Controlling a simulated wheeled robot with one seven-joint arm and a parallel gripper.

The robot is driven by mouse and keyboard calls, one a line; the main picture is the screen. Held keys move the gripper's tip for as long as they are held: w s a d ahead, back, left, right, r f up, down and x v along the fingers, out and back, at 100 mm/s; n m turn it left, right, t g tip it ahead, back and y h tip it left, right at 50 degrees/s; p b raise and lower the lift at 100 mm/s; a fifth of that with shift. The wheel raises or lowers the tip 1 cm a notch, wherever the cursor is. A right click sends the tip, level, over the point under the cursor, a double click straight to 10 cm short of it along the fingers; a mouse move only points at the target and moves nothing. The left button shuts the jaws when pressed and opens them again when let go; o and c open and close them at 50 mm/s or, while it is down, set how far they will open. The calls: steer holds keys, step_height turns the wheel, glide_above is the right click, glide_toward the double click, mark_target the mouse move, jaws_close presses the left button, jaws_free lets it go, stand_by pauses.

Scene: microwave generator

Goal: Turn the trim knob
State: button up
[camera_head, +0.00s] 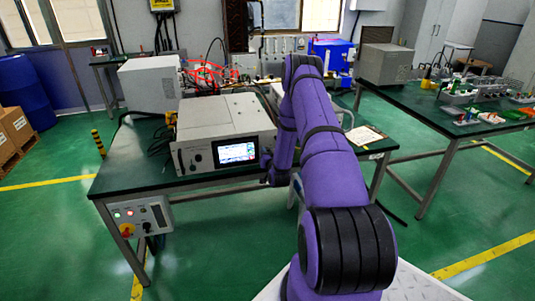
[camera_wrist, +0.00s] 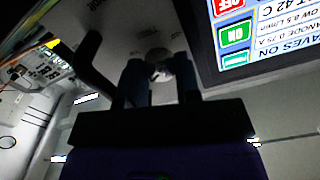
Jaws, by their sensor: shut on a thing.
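The microwave generator (camera_head: 225,112) is a light grey box on a green-topped bench, with a lit screen (camera_head: 237,152) on its front panel. In the wrist view the screen (camera_wrist: 262,30) is upside down at the upper right. The trim knob (camera_wrist: 160,70), small, round and pale metallic, sits on the panel beside the screen. My gripper (camera_wrist: 162,80) has its two dark fingers on either side of the knob, shut on it. In the head view my gripper (camera_head: 268,176) is at the panel's right end, and the knob is hidden there. The knob's marking cannot be read.
A dark handle (camera_wrist: 88,62) stands out from the panel beside my fingers. Another knob (camera_head: 194,158) is left of the screen. A control box (camera_head: 140,217) hangs at the bench's front left. A second bench (camera_head: 440,115) stands to the right.

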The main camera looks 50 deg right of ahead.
steer(key=o, duration=0.6)
steer(key=shift+o, duration=0.2)
steer(key=v, duration=1.1)
steer(key=shift+w+d, duration=0.1)
